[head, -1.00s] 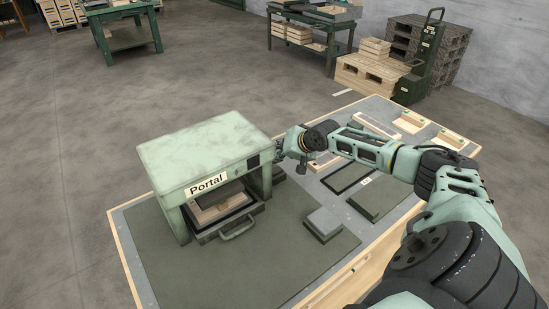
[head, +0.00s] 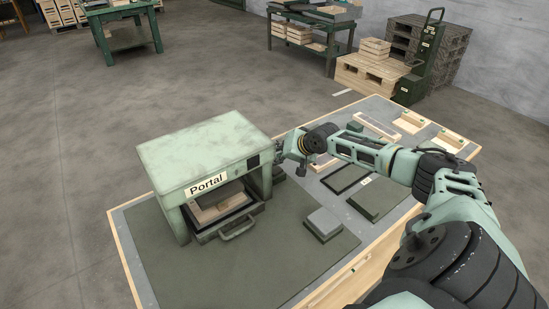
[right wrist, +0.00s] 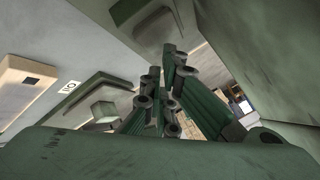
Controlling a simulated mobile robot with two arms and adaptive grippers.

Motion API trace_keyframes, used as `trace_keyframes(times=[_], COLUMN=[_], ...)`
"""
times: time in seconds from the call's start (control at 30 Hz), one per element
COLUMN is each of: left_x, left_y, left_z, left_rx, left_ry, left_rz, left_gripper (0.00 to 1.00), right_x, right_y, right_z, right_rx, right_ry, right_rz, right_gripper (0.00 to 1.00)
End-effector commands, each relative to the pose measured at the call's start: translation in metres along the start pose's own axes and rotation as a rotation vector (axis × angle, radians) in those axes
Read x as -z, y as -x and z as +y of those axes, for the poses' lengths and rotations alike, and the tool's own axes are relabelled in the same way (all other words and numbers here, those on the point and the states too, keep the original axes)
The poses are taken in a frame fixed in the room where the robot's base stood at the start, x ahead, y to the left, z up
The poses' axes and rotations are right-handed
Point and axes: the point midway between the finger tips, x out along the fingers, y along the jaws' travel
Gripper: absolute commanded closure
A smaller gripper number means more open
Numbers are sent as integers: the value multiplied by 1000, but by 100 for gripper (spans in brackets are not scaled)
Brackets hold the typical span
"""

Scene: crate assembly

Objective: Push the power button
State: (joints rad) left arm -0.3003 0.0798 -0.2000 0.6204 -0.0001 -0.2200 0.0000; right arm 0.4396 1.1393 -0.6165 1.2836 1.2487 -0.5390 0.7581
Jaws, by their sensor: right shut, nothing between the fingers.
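The pale green portal (head: 205,160), labelled "Portal", stands on the dark mat at the left of the table. A small dark square (head: 253,161) is on its front, near the upper right corner; I cannot tell whether this is the power button. My right gripper (head: 279,156) is shut and empty, close beside the portal's right side; contact cannot be told. In the right wrist view its green fingers (right wrist: 168,92) point away from the camera, with a large grey-green surface along the right. My left gripper is not in view.
A grey block (head: 323,222) lies on the mat (head: 270,265). Flat dark panels (head: 372,201) and wooden trays (head: 411,121) lie beyond, near my forearm. The mat's front is clear.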

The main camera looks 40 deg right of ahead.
Motion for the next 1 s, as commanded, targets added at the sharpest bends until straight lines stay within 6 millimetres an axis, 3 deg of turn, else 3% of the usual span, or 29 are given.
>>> trace_keyframes(times=[1.0], left_x=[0], left_y=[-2], left_z=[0], left_rx=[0], left_ry=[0], left_rz=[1], left_gripper=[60], right_x=[-5], right_y=[-6], right_z=[5], right_rx=[-1], right_ry=[0], right_rz=[-1], right_gripper=[100])
